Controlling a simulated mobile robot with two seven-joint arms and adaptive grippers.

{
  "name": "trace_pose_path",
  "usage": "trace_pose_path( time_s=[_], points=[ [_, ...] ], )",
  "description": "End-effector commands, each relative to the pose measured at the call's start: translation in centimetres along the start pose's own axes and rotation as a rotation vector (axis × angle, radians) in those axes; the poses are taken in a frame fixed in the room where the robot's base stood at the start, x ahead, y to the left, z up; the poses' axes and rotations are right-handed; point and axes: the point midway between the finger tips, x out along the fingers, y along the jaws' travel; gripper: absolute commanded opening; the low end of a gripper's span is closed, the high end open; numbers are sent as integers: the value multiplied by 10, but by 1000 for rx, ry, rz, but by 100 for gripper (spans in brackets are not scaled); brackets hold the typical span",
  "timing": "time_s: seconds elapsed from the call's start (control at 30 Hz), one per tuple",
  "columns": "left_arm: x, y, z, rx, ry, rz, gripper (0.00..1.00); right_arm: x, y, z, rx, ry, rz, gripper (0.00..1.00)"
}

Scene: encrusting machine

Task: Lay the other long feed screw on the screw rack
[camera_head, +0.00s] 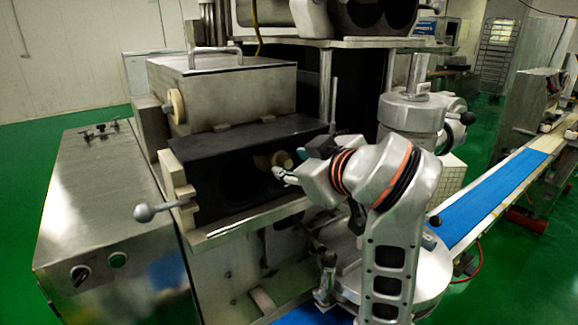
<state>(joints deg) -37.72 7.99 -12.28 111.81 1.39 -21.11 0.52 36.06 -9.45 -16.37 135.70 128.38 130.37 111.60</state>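My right arm comes in from the lower right, and its gripper (286,176) is at the dark open chamber (225,182) on the machine's front. The fingertips are small and pale, and I cannot tell whether they are open or shut. I cannot make out a long feed screw or the screw rack. My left gripper is not in view.
A metal hopper (235,95) with a top handle stands above the chamber. A ball-ended lever (146,213) sticks out at left. A steel cabinet (105,195) with knobs and small hardware on top stands left. A blue conveyor (490,200) runs along the right.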

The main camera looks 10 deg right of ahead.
Motion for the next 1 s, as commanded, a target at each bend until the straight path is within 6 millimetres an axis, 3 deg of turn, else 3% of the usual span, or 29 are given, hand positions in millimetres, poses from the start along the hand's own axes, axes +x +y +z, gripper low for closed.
trace_pose_path(
  time_s=[0.23,0.6,0.73,1.0],
  points=[
    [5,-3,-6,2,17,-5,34,27,0,1,-1,-2,1,36],
    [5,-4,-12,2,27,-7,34,32,0,0,0,1,1,36],
    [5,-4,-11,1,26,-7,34,32,0,0,0,0,1,2],
    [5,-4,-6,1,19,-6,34,32,0,0,1,0,1,0]
  ],
)
